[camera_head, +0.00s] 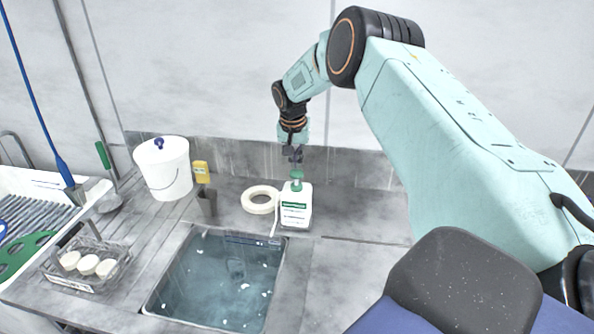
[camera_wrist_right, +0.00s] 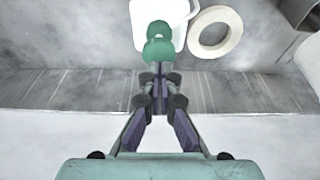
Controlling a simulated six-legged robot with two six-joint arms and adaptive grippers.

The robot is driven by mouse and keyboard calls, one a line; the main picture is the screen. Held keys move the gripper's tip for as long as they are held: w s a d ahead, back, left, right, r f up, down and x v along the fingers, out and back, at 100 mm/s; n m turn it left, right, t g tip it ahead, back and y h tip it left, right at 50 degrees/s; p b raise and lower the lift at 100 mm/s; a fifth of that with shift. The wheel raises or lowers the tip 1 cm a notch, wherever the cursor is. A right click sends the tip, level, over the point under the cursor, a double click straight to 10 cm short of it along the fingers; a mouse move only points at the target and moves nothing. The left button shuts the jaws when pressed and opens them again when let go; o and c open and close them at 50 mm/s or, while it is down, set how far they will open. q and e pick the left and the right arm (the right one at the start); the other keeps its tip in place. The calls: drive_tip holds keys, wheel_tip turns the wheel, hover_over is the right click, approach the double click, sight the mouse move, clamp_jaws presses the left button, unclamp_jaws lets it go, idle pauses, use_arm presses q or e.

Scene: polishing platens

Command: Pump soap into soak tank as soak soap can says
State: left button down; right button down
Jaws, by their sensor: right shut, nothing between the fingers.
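A white soap can (camera_head: 296,207) with a green label and a green pump head (camera_head: 297,175) stands on the grey counter beside the tank. My right gripper (camera_head: 294,153) points down at the pump head from above, shut and empty. In the right wrist view the shut fingertips (camera_wrist_right: 158,82) are right at the green pump head (camera_wrist_right: 158,50); I cannot tell whether they touch it. The can's white body (camera_wrist_right: 160,12) shows beyond it. The soak tank (camera_head: 217,281) is sunk in the counter at front left of the can and holds bluish water with white flecks. My left gripper is not in view.
A white tape ring (camera_head: 247,203) lies just left of the can. A wire basket with white pucks (camera_head: 83,282) sits at left. The counter right of the tank is clear.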

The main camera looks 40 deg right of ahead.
sight(296, 172)
drive_tip(key=shift+f, duration=0.5)
drive_tip(key=shift+f+b, duration=0.3)
drive_tip(key=shift+f, duration=0.3)
drive_tip(key=shift+s+f, duration=0.1)
drive_tip(key=shift+f, duration=0.35)
drive_tip(key=shift+r+p, duration=1.4)
drive_tip(key=shift+r, duration=0.3)
drive_tip(key=shift+f, duration=0.1)
drive_tip(key=shift+f, duration=0.25)
